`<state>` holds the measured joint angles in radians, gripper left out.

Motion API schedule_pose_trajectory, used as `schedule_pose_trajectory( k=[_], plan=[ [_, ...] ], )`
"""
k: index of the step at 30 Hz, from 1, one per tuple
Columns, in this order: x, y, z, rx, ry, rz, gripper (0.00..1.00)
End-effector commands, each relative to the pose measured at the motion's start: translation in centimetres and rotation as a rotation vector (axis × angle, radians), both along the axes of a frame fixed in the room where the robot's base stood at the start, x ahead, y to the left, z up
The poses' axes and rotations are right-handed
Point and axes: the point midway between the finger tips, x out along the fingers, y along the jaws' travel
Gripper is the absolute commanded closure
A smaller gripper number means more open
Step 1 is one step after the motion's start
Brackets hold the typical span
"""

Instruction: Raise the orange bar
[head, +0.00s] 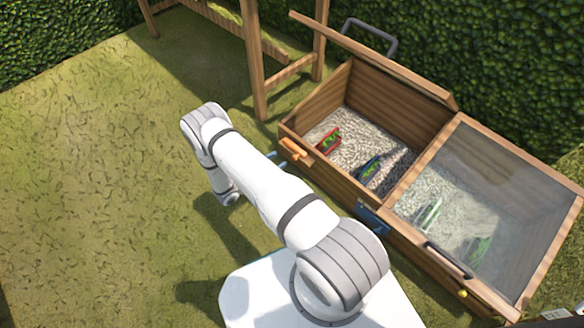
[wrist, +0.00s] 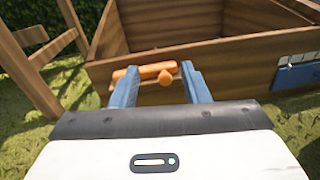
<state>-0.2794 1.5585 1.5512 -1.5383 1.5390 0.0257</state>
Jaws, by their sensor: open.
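The orange bar (wrist: 146,71) is mounted on the front wall of a wooden planter box, lying nearly level with a small round knob below its right part. In the head view the orange bar (head: 294,149) shows at the box's left front. My gripper (wrist: 160,84) is open, its two blue fingers pointing at the bar with the bar in view between and above them. In the head view the fingertips of my gripper (head: 277,160) are just in front of the bar. I cannot tell if they touch it.
The wooden box (head: 330,172) holds gravel and several small coloured items. Its left lid (head: 380,62) stands open; the right glass lid (head: 490,190) is closed. A blue part (head: 372,217) sits on the front wall. A wooden frame (head: 254,60) stands behind left. Grass at left is clear.

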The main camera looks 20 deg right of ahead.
Motion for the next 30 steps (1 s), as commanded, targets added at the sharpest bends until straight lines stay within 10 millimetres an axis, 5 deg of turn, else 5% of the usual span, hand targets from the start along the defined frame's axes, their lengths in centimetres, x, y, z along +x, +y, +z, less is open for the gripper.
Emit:
schedule_pose_trajectory(
  k=[1,3,7,21,30],
  plan=[
    [-0.4,0.1,-2.6,-0.018,0.017,0.031,0.58],
    [-0.6,0.3,-4.3,-0.032,0.031,0.065,0.58],
    [-0.9,0.3,-5.8,-0.047,0.044,0.097,0.58],
    [1.3,-5.8,-5.9,-0.048,0.044,0.098,0.58],
    [1.7,-6.9,-5.7,-0.048,0.045,0.101,0.58]
  ],
)
